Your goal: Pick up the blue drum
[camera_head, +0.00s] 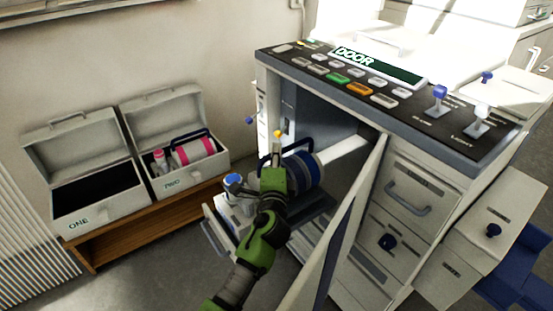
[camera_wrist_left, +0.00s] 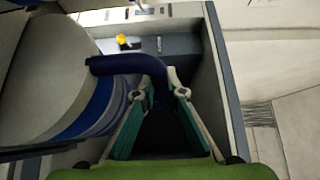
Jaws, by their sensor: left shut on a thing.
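The blue drum (camera_head: 308,171) has blue and pale bands and a dark blue arched handle. It is at the open compartment of the cabinet, above a pulled-out tray. It fills the left of the left wrist view (camera_wrist_left: 92,112), and its handle (camera_wrist_left: 125,63) curves between my fingers. My left gripper (camera_head: 277,163) is shut on this handle; its two fingers also show in the wrist view (camera_wrist_left: 158,88). My arm hides part of the drum and tray in the head view. My right gripper is not in view.
The cabinet door (camera_head: 345,225) stands open right of the drum. A control panel (camera_head: 360,85) with buttons and levers tops the cabinet. Box ONE (camera_head: 100,210) and box TWO (camera_head: 190,180) stand open on a wooden bench (camera_head: 150,221); TWO holds a pink-banded drum (camera_head: 194,151).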

